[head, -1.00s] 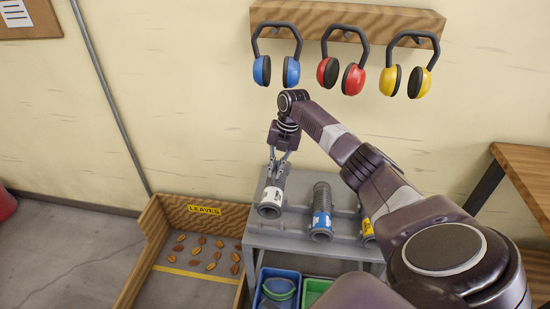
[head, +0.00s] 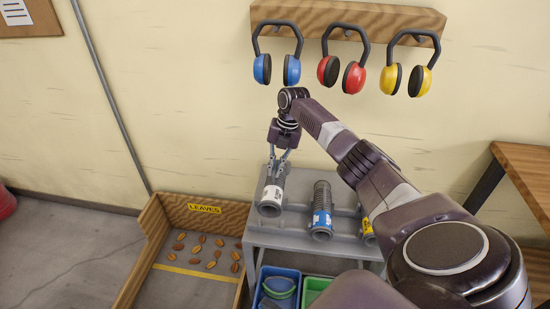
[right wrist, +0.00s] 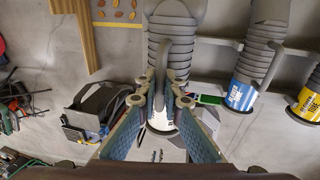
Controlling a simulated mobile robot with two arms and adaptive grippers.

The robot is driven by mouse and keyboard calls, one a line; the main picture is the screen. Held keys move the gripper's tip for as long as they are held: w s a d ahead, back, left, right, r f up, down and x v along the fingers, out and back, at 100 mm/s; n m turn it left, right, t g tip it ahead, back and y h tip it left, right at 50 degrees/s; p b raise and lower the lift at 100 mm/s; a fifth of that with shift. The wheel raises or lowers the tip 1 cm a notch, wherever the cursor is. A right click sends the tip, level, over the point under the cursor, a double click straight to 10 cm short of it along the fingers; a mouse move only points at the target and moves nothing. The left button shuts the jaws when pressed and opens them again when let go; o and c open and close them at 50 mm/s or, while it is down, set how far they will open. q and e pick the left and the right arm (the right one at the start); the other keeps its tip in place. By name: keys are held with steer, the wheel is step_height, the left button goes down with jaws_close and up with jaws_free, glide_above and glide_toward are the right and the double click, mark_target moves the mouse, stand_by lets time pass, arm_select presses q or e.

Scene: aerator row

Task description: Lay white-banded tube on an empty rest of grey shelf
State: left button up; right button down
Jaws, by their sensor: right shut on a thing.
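The white-banded tube (head: 271,196) is a ribbed grey tube at the left end of the grey shelf (head: 285,241). My right gripper (head: 279,162) is shut on it from above. In the right wrist view the fingers (right wrist: 163,88) close on the handle of the tube (right wrist: 172,30), and its white band shows between them. The tube lines up with the left rest. I cannot tell whether it touches the rest or hangs just above it. My left gripper is not in view.
A blue-banded tube (head: 321,211) lies on the shelf to the right, and a yellow-banded tube (head: 368,232) lies beyond it, partly behind my arm. Blue (head: 279,288) and green bins stand below. A leaf box (head: 148,250) is at left; earmuffs (head: 276,68) hang above.

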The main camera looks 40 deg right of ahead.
steer(key=shift+f, duration=0.1)
steer(key=shift+s+d+f+b+x, duration=0.1)
steer(key=shift+s+d+b+x, duration=0.15)
steer(key=shift+b+x, duration=1.15)
steer(key=shift+s+d+f+b+x, duration=0.15)
steer(key=shift+d+b+x, duration=0.15)
steer(key=shift+b+x, duration=1.15)
steer(key=shift+s+d+r+b+x, duration=0.2)
steer(key=shift+b+x, duration=0.75)
steer(key=shift+x, duration=0.9)
steer(key=shift+f, duration=0.15)
steer(key=c, duration=2)
jaws_free()
steer(key=v, duration=1.2)
